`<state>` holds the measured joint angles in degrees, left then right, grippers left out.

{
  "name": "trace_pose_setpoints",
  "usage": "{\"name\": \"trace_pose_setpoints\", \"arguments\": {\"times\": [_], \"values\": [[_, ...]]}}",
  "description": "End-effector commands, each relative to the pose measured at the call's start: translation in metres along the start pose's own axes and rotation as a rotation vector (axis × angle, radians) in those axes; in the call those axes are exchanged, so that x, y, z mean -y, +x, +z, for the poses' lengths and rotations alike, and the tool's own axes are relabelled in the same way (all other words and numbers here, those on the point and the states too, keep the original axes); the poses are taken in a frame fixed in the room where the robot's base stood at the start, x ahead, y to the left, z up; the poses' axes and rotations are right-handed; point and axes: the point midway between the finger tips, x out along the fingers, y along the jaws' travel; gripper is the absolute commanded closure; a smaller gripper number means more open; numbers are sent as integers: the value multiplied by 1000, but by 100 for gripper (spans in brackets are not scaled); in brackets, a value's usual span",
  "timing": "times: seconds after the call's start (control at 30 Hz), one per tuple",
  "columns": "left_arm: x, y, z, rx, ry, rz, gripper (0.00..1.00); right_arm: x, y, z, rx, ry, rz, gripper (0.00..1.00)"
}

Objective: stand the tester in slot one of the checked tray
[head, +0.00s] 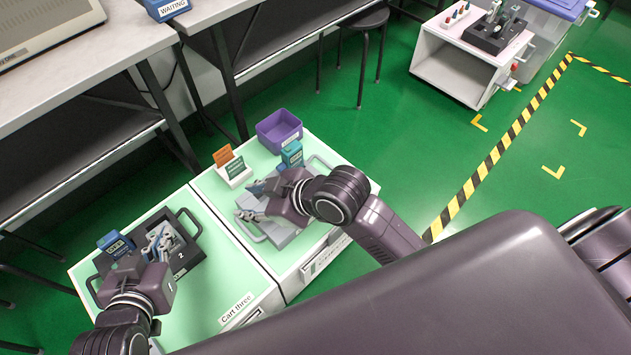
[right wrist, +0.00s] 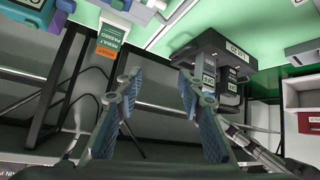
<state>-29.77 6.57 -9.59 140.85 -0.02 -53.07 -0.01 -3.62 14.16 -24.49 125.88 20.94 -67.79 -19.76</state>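A dark tray (head: 191,259) with looped handles sits on the left cart; a number 2 shows on it. My left gripper (head: 158,243) is over this tray; the frames do not show clearly if its fingers hold anything. The dark tray also shows in the right wrist view (right wrist: 196,46), with small labelled blocks at its side. A grey tray (head: 283,236) with handles sits on the right cart. My right gripper (head: 254,201) is above it, fingers apart, with nothing between them in the right wrist view (right wrist: 158,92). I cannot make out a tester for certain; the gripper hides part of the grey tray.
A blue labelled block (head: 113,243) stands at the dark tray. The left cart's front (head: 215,300) is clear.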

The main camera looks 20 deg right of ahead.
Motion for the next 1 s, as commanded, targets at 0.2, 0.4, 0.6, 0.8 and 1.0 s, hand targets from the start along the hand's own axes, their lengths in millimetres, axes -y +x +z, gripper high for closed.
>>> {"name": "trace_pose_setpoints", "arguments": {"times": [0.2,0.4,0.6,0.8,1.0], "values": [[0,0,0,0,0,0,100,-40,-57,35,-76,328,265,64],[0,0,0,0,0,0,100,-65,-98,61,-100,455,417,64],[0,0,0,0,-1,0,100,-70,-106,65,-106,475,448,64],[0,0,0,0,0,0,100,-70,-105,65,-105,473,446,64],[0,0,0,0,0,0,100,-69,-105,65,-104,472,444,64]]}}
